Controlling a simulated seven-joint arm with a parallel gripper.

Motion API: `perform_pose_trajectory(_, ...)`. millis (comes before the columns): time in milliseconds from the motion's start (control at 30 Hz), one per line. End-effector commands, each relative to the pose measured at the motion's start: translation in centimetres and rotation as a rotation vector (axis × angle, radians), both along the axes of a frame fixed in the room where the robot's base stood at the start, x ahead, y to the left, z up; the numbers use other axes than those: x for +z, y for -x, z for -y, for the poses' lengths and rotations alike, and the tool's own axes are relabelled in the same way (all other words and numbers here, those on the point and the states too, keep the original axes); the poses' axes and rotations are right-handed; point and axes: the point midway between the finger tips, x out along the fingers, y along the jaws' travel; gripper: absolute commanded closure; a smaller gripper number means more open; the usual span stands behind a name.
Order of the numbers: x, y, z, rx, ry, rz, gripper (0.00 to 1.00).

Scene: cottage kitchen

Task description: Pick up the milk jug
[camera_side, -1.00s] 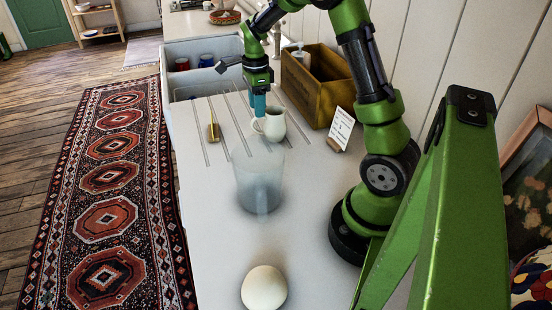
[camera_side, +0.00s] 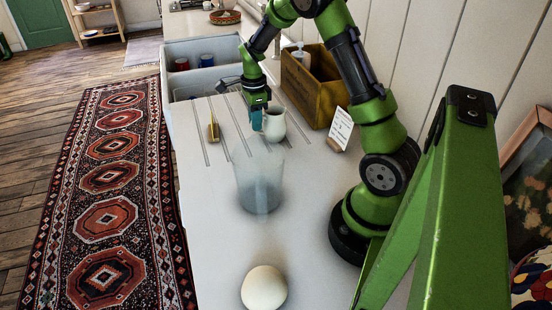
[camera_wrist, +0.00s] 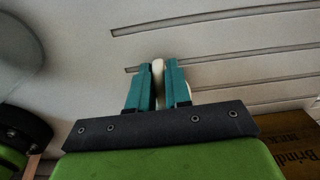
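The small white milk jug (camera_side: 274,125) stands upright on the pale counter in the side view, with its dark opening facing up. My gripper (camera_side: 257,117) is low at the left side of the jug, by its handle. In the wrist view my gripper's two teal fingers (camera_wrist: 158,72) are close together, with the slim white handle (camera_wrist: 158,68) between them and no clear gap. Most of the jug's body is hidden behind the right finger and the gripper's dark front there.
A wooden crate (camera_side: 318,98) and a small card (camera_side: 341,126) stand to the right. The sink (camera_side: 190,50) with mugs is behind.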

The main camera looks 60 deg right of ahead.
Motion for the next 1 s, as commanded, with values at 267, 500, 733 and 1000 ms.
perform_pose_trajectory(267,0.0,0.0,0.0,0.000,0.001,0.001,1.00)
perform_pose_trajectory(500,0.1,0.0,0.0,0.000,0.001,0.001,1.00)
perform_pose_trajectory(733,0.5,-0.1,0.0,0.001,0.001,0.003,1.00)
perform_pose_trajectory(1000,2.2,-0.1,0.1,0.000,0.003,0.004,1.00)
